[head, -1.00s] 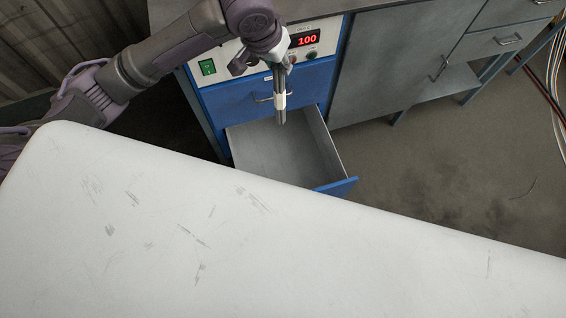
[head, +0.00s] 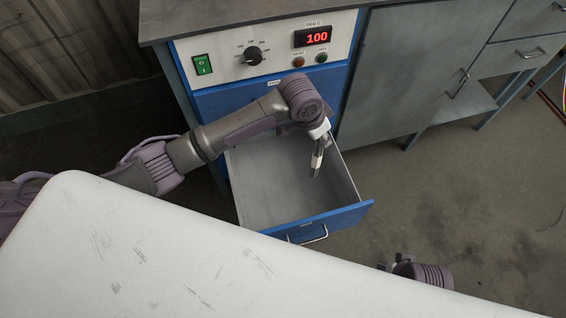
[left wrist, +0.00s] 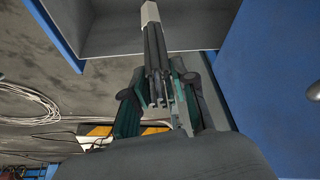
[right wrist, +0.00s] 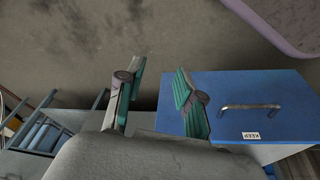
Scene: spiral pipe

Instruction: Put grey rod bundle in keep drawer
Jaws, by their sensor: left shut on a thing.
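My left gripper (head: 319,140) is shut on the grey rod bundle (head: 317,165), a slim bundle with a pale band. The left wrist view shows the bundle (left wrist: 155,45) between the green-padded fingers. It hangs over the right part of the open drawer (head: 265,200); I cannot tell whether its tip is below the rim. The drawer has a grey inside and a blue front, and is empty where I see it. In the right wrist view a KEEP label (right wrist: 251,135) marks that blue front. My right gripper (right wrist: 157,82) is open and empty beside the front.
A shut blue drawer front lies above the open one, under a panel with a red display (head: 313,37) and a green switch (head: 202,64). A grey cabinet (head: 405,75) stands to the right. A white scratched surface (head: 150,265) fills the foreground. The floor at right is clear.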

